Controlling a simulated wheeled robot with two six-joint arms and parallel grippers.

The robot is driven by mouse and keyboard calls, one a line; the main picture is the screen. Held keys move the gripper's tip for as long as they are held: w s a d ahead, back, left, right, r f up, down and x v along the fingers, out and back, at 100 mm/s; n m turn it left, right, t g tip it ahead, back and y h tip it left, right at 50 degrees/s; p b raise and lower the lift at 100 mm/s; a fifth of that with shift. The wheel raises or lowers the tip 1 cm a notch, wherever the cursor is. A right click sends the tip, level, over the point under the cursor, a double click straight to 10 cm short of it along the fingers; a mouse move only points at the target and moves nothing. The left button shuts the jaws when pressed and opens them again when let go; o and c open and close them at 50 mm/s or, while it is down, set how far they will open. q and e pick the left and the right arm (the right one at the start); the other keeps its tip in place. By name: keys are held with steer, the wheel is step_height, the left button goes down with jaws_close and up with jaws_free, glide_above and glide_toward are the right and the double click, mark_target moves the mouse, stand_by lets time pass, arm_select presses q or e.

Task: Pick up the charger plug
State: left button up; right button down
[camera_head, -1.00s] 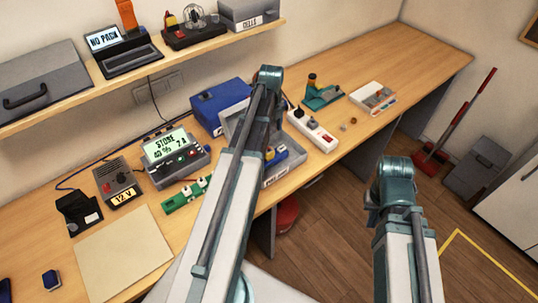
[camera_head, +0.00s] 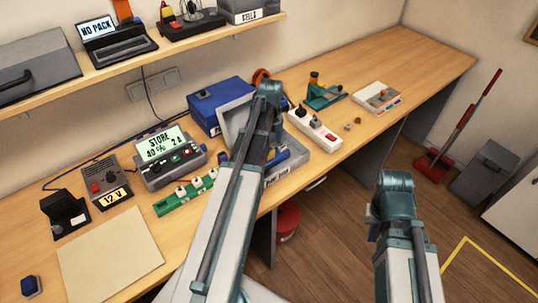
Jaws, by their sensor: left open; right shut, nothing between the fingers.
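A white power strip (camera_head: 318,131) with a red switch lies on the bench right of the grey tray. A small dark plug-like piece (camera_head: 300,111) sits at its far left end; I cannot tell for sure that it is the charger plug. My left arm (camera_head: 262,110) rises from below and bends over the grey tray, left of the strip. My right arm (camera_head: 397,195) stands over the floor in front of the bench, apart from everything on it. The fingers of both grippers are hidden behind the arm links.
The grey tray (camera_head: 310,163) is partly covered by my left arm. A blue box (camera_head: 205,112), a charger (camera_head: 168,160) with a lit display and a green strip (camera_head: 175,205) stand to its left. A shelf (camera_head: 195,46) runs above. The bench's far right end is clear.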

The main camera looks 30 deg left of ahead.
arm_select(q)
steer(key=f+b, duration=0.2)
steer(key=f, duration=0.1)
steer(key=f+b, duration=0.1)
steer(key=shift+a+f+b, duration=0.2)
steer(key=shift+a+b, duration=0.1)
steer(key=shift+r, duration=0.1)
jaws_close()
